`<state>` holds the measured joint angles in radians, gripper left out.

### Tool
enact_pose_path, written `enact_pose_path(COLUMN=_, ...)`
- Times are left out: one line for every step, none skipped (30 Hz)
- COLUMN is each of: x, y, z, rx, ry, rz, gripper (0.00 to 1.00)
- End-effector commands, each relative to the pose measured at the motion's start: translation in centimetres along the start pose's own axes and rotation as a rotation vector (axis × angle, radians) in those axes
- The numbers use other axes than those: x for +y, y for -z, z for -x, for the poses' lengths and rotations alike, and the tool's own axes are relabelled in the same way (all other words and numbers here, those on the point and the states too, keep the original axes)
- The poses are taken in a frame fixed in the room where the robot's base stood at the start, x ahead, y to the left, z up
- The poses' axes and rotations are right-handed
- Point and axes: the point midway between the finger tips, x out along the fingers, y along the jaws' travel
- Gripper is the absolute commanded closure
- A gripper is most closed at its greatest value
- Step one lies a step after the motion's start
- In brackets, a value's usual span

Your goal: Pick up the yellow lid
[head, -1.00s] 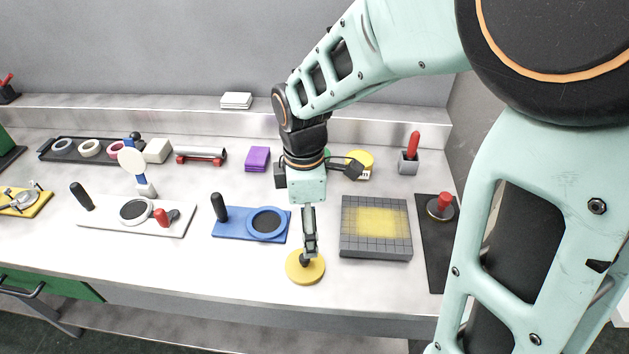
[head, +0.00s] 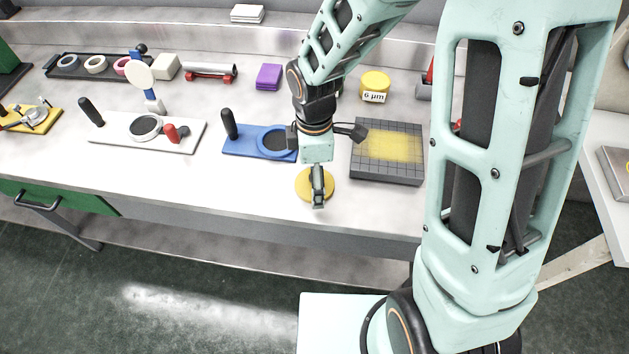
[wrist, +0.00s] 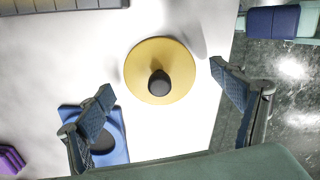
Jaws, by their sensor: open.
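The yellow lid is a flat round disc with a dark knob in its middle. It lies on the white bench top near the front edge. In the head view the yellow lid (head: 302,187) is partly hidden behind my gripper (head: 318,200). In the wrist view the whole lid (wrist: 140,72) shows, with its black knob (wrist: 158,83) upright. My gripper (wrist: 165,88) is open and empty, one finger on either side of the lid in the picture. The fingers look above the lid, and I see no contact with the knob.
A blue plate (head: 240,148) with a ring and dark handle is left of the lid; a gridded grey block (head: 385,175) is to the right. A jar with a yellow top (head: 375,88), marked 6 µm, stands behind. The bench's front edge is close.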

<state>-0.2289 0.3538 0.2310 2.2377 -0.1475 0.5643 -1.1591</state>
Motion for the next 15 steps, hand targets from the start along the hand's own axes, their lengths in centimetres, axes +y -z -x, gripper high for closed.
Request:
enact_pose_path(x=0.01, y=0.01, z=-0.24, rx=0.000, ry=-0.001, rz=0.001, gripper=0.14)
enact_pose_path(x=0.02, y=0.01, z=-0.27, rx=0.000, ry=-0.001, rz=0.001, gripper=0.14)
enact_pose_path(x=0.02, y=0.01, z=-0.28, rx=0.000, ry=-0.001, rz=0.001, gripper=0.14)
enact_pose_path(x=0.03, y=0.00, z=-0.26, rx=0.000, ry=-0.001, rz=0.001, gripper=0.14)
enact_pose_path(x=0.03, y=0.00, z=-0.25, rx=0.000, ry=-0.001, rz=0.000, gripper=0.14)
enact_pose_path(x=0.03, y=0.00, z=-0.24, rx=0.000, ry=-0.001, rz=0.000, gripper=0.14)
enact_pose_path(x=0.03, y=0.00, z=-0.24, rx=0.000, ry=-0.001, rz=0.000, gripper=0.14)
enact_pose_path(x=0.03, y=0.00, z=-0.24, rx=0.000, ry=-0.001, rz=0.000, gripper=0.15)
enact_pose_path(x=0.02, y=0.00, z=-0.23, rx=0.000, ry=-0.001, rz=0.000, gripper=0.19)
enact_pose_path(x=0.03, y=0.00, z=-0.23, rx=0.000, ry=-0.001, rz=0.000, gripper=0.22)
enact_pose_path(x=0.02, y=0.00, z=-0.23, rx=0.000, ry=-0.001, rz=0.000, gripper=0.26)
enact_pose_path(x=0.03, y=0.00, z=-0.23, rx=0.000, ry=-0.001, rz=0.000, gripper=0.30)
enact_pose_path(x=0.03, y=0.00, z=-0.22, rx=0.000, ry=-0.001, rz=0.000, gripper=0.33)
enact_pose_path(x=0.02, y=0.00, z=-0.22, rx=0.000, ry=-0.001, rz=0.000, gripper=0.37)
enact_pose_path(x=0.03, y=0.00, z=-0.22, rx=0.000, ry=-0.001, rz=0.000, gripper=0.41)
